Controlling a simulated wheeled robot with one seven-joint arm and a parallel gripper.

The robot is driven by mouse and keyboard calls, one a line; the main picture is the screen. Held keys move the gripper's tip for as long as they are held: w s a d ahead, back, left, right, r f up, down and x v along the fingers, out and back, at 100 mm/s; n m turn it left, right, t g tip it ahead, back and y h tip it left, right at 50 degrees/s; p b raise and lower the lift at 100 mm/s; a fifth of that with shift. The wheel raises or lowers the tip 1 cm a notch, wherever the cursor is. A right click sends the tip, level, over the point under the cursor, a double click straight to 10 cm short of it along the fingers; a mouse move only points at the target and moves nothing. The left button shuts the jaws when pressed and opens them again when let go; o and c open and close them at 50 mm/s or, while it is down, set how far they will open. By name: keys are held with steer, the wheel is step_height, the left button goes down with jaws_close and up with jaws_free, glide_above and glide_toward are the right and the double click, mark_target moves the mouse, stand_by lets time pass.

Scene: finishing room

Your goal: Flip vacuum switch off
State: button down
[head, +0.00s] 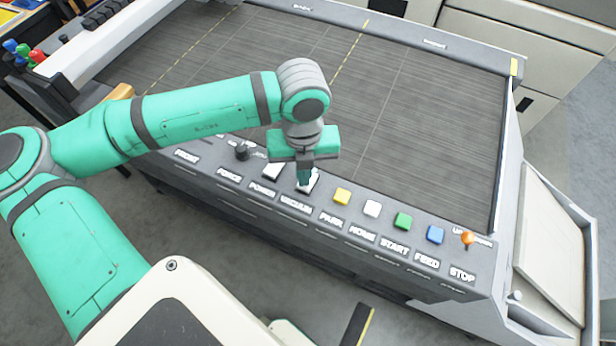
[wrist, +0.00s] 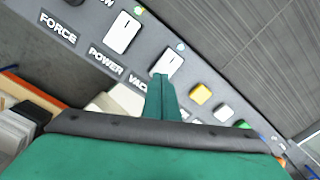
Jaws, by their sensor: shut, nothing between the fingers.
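The vacuum switch (head: 311,182) is a white rocker on the grey control panel, above the label VACUUM. It also shows in the wrist view (wrist: 171,62), with a small light above it. My gripper (head: 304,184) is shut and empty, pointing down at the vacuum switch, its tips overlapping part of the rocker. In the wrist view the closed green fingers (wrist: 161,78) reach the lower left part of the switch. I cannot tell whether they touch it. The rocker's lower part is partly hidden by the fingers.
The similar power switch (head: 273,171) is just left. A black knob (head: 242,152) is farther left. The dark table bed (head: 420,110) behind is clear.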

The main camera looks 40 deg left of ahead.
steer(key=shift+f, duration=0.65)
stand_by(0.4)
step_height(320, 180, up, 7)
stand_by(1.0)
stand_by(0.5)
